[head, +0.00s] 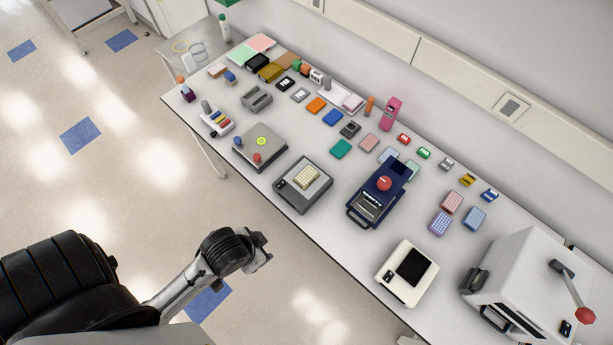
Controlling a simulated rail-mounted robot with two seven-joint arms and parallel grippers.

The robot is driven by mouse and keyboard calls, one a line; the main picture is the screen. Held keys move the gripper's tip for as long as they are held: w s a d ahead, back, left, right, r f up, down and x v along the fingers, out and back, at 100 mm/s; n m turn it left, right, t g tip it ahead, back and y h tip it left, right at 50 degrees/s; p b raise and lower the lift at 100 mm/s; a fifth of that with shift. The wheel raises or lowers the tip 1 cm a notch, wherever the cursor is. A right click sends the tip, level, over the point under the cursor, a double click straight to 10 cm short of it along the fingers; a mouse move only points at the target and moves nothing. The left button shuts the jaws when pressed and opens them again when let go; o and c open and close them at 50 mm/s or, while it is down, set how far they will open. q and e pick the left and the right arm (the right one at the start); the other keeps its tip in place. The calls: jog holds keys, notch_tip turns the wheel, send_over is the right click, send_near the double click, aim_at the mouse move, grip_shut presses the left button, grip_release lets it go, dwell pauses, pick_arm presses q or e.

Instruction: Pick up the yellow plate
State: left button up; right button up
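A pale yellow plate (306,177) with a grid of wells sits on the grey cycler (288,193) near the front edge of the bench. A smaller deep-yellow item (467,180) lies farther right, toward the back. My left gripper (266,249) is over the floor in front of the bench, below and left of the pale yellow plate and well apart from it. Its fingers look parted with nothing between them. My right gripper is not in view.
A grey device with a yellow-green disc and red knob (259,147) stands left of the cycler. A dark blue device (380,193) stands to its right. White machines (408,272) fill the near right. Several small coloured boxes crowd the bench's back.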

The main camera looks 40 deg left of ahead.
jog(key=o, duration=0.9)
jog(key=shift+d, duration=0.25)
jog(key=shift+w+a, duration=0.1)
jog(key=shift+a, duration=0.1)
